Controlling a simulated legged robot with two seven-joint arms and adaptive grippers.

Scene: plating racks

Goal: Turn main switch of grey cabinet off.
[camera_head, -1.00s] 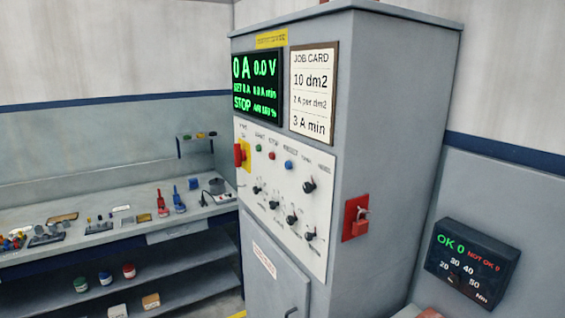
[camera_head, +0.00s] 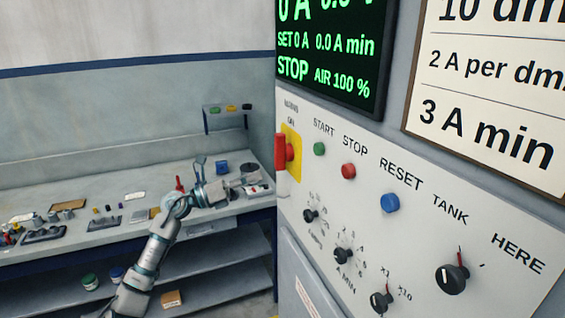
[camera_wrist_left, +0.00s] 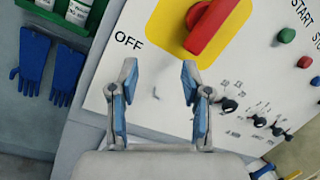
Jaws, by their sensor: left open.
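The main switch is a red handle (camera_head: 284,152) on a yellow plate (camera_head: 294,140) at the left edge of the grey cabinet's white panel (camera_head: 330,185). In the head view an ON label is above it. The left wrist view shows the red handle (camera_wrist_left: 212,27) up close, with OFF printed beside the yellow plate. My left gripper (camera_head: 228,180) is to the left of the switch in the head view. In the left wrist view its fingers (camera_wrist_left: 159,80) are spread and empty, pointing toward the panel just short of the handle, apart from it. My right gripper is out of view.
Green start (camera_head: 319,149), red stop (camera_head: 348,171) and blue reset (camera_head: 390,203) buttons sit right of the switch, with several black knobs below. A workbench (camera_head: 110,235) with small items stands behind my left arm. Blue gloves (camera_wrist_left: 33,60) hang beside the panel.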

